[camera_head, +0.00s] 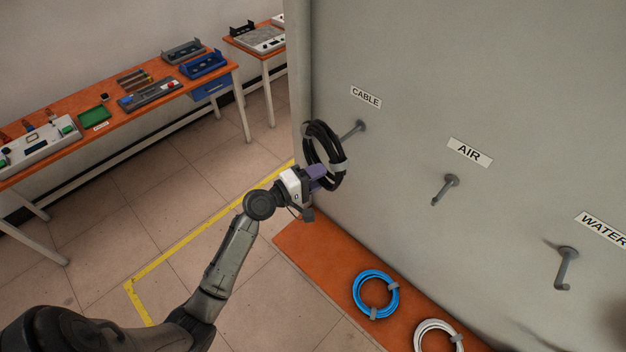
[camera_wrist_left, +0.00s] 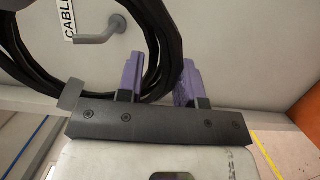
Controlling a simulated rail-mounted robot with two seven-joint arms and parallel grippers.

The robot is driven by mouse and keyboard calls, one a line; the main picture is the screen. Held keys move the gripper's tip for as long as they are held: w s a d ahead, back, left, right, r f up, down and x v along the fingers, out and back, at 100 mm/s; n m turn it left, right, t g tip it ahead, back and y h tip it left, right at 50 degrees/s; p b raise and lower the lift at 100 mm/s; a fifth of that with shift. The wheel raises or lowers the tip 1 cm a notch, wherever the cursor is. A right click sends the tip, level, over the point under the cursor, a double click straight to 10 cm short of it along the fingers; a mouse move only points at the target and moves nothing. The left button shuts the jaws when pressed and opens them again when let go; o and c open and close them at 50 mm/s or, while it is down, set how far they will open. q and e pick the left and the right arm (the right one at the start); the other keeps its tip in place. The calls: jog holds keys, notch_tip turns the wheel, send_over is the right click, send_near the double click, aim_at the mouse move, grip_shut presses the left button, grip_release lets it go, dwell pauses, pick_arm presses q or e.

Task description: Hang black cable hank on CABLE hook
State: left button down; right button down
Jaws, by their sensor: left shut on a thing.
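The black cable hank (camera_head: 310,150) is a coiled loop with grey ties. My left gripper (camera_head: 320,178) is shut on its lower part and holds it up beside the grey wall panel. The CABLE hook (camera_head: 355,130) sticks out of the panel below the CABLE label (camera_head: 366,97), just right of the hank. In the left wrist view, the hook (camera_wrist_left: 98,38) shows through the opening of the hank (camera_wrist_left: 160,45), between the purple fingers' side and the label. Whether the hook tip passes through the loop or stays behind it, I cannot tell. My right gripper is not in view.
The AIR hook (camera_head: 446,188) and WATER hook (camera_head: 566,265) are farther right on the panel (camera_head: 440,80). A blue hank (camera_head: 357,290) and a white hank (camera_head: 419,335) lie on the orange shelf (camera_head: 320,262) below. Workbenches (camera_head: 60,155) stand at the left.

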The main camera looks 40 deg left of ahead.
pick_arm(q)
jog(key=shift+w+f+b, duration=0.15)
jog(key=shift+w+b, duration=0.3)
jog(key=shift+w, duration=1.05)
jog(key=w+f+b, duration=0.3)
jog(key=w+b, duration=0.2)
jog(key=w, duration=0.1)
jog(key=shift+w+d+f+b, duration=0.2)
jog(key=shift+w+f+b, duration=0.1)
jog(key=shift+w+f, duration=0.1)
jog(key=shift+f, duration=0.15)
dwell(0.4)
jog(key=c, duration=0.7)
grip_release()
jog(key=b+v, duration=0.2)
jog(key=v, duration=1.1)
jog(key=shift+s+a, duration=0.15)
jog(key=shift+s, duration=0.25)
